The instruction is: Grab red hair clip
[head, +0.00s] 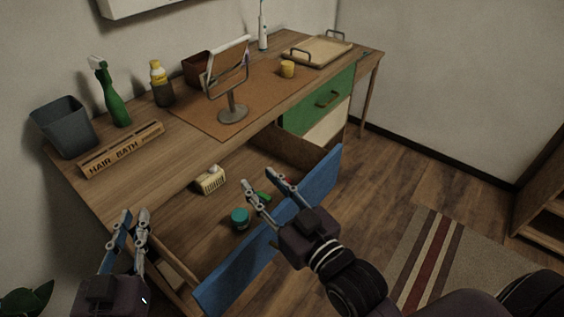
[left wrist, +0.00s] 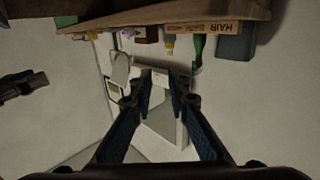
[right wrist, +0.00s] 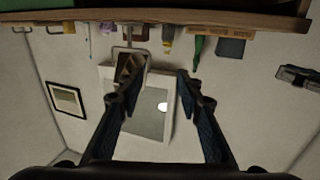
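My right gripper (head: 258,182) is open and empty, over the open drawer with the blue front (head: 240,277). Beside it in the drawer lie a small green item (head: 264,197), a teal-lidded jar (head: 240,217) and a cream slotted block (head: 210,181). My right fingers hide part of the drawer. My left gripper (head: 135,213) is partly open and empty, at the near left corner of the desk. Both wrist views show empty fingers, at the left wrist (left wrist: 162,75) and right wrist (right wrist: 158,70).
The desk top (head: 170,185) holds a grey bin (head: 66,127), a green spray bottle (head: 111,98), a labelled wooden block (head: 120,149), a mirror stand (head: 232,104), a yellow cup (head: 288,69) and a tray (head: 318,52). A striped rug (head: 440,255) lies at right.

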